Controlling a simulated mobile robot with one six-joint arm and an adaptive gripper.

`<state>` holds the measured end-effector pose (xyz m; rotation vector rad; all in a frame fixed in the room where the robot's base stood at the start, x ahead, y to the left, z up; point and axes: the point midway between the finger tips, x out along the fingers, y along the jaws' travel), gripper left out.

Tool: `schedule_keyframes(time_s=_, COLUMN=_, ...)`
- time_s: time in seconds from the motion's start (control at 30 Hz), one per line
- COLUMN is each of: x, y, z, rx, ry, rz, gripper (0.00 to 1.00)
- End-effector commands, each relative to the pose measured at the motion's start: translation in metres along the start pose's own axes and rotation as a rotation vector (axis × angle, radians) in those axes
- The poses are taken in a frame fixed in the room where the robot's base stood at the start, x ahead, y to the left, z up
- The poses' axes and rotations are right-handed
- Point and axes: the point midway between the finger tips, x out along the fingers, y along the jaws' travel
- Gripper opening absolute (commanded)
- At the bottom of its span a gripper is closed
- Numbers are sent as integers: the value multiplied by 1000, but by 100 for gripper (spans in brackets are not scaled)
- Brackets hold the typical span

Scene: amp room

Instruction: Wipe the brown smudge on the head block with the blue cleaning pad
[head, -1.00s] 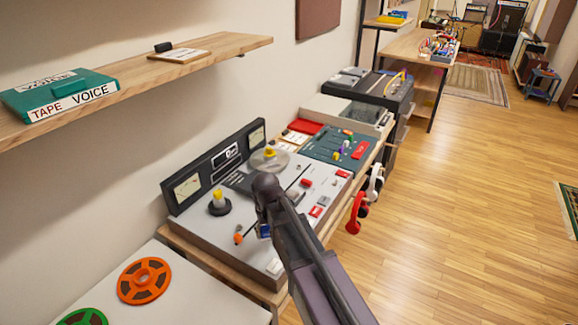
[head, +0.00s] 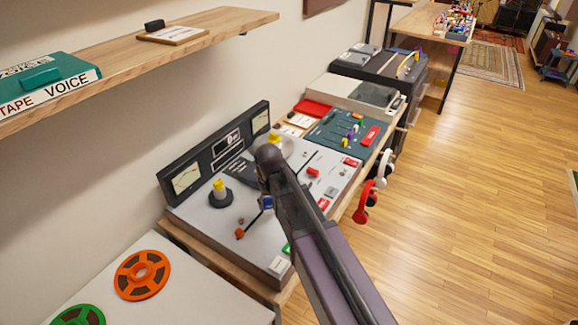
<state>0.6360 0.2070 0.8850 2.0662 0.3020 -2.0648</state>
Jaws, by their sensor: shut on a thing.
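A small blue patch (head: 266,202), which appears to be the blue cleaning pad, shows at the left edge of my dark arm, above the tape deck's grey top (head: 230,225). My gripper's fingers are hidden behind my arm. The pad seems held there, and I cannot tell whether it touches anything. The deck has a dark meter panel (head: 215,150) along its back and a reel hub with a yellow cap (head: 219,192). I cannot make out the head block or the brown smudge; my arm covers the middle of the deck.
An orange-knobbed lever (head: 239,233) stands left of my arm. A teal mixer (head: 340,132) and red headphones (head: 365,203) are to the right. Orange (head: 142,275) and green (head: 78,317) reels lie front left. A wooden shelf (head: 200,45) overhangs the back.

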Motion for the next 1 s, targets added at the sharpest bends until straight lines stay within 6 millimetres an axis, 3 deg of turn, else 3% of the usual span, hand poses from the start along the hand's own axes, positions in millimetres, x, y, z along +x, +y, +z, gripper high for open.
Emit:
schedule_keyframes(time_s=0.27, x=-3, y=7, z=-6, rx=10, ry=0, rz=0, gripper=35)
schedule_keyframes(time_s=0.47, x=-16, y=25, z=-32, rx=33, ry=0, rz=0, gripper=35)
schedule_keyframes(time_s=0.8, x=-43, y=73, z=-87, rx=87, ry=0, rz=0, gripper=35)
schedule_keyframes(time_s=1.0, x=-47, y=86, z=-97, rx=101, ry=0, rz=0, gripper=35)
